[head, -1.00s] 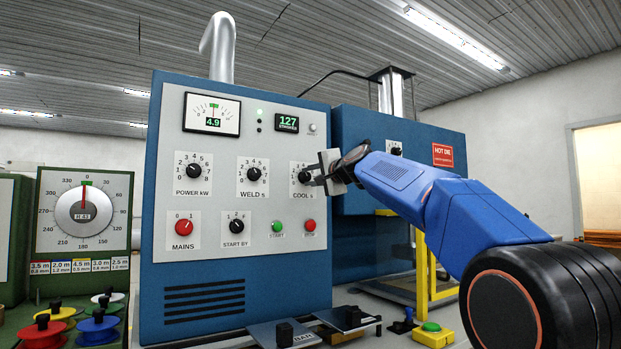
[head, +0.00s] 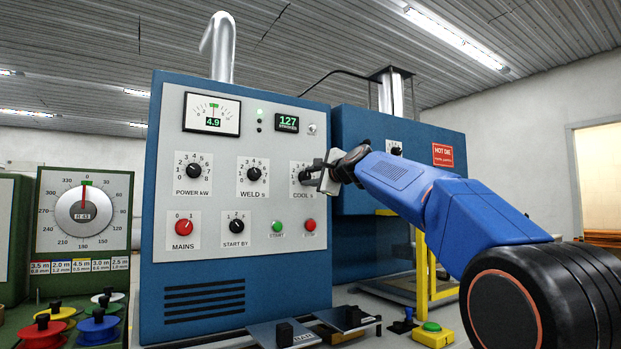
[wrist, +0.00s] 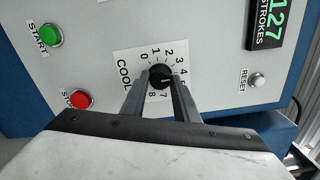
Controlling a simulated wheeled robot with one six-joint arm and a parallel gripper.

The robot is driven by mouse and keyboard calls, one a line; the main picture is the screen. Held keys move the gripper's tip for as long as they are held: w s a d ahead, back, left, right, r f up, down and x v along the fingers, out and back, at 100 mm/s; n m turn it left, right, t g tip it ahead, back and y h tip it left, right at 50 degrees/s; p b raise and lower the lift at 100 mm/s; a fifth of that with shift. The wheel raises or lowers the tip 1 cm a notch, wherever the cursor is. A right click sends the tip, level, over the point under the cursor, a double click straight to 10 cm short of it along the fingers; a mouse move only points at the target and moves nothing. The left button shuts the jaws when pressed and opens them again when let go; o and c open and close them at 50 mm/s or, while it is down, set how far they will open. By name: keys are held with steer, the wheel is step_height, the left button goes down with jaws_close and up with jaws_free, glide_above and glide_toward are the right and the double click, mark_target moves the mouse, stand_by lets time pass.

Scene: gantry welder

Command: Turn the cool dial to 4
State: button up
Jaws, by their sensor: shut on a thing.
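The cool dial (wrist: 160,76) is a round black knob on a white plate marked 0 to 8, labelled COOL. In the head view the cool dial (head: 305,176) is on the right of the grey control panel, partly covered by my gripper. My gripper (wrist: 160,88) is shut on the cool dial, with one finger on each side of the knob. The gripper (head: 318,178) reaches it from the right in the head view. The wrist view shows the scale turned sideways. The number the knob's pointer is at is too small to tell.
The weld dial (head: 253,173) is left of the cool dial. The green start button (head: 277,227) and red stop button (head: 310,225) are below it. The reset button (wrist: 257,80) is nearby, beside the strokes display (wrist: 265,22). The blue press housing (head: 400,190) stands behind my arm.

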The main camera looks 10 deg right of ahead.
steer(key=shift+f, duration=0.15)
steer(key=o, duration=1.1)
steer(key=shift+c, duration=0.2)
steer(key=shift+s+d, duration=0.1)
steer(key=v, duration=1.7)
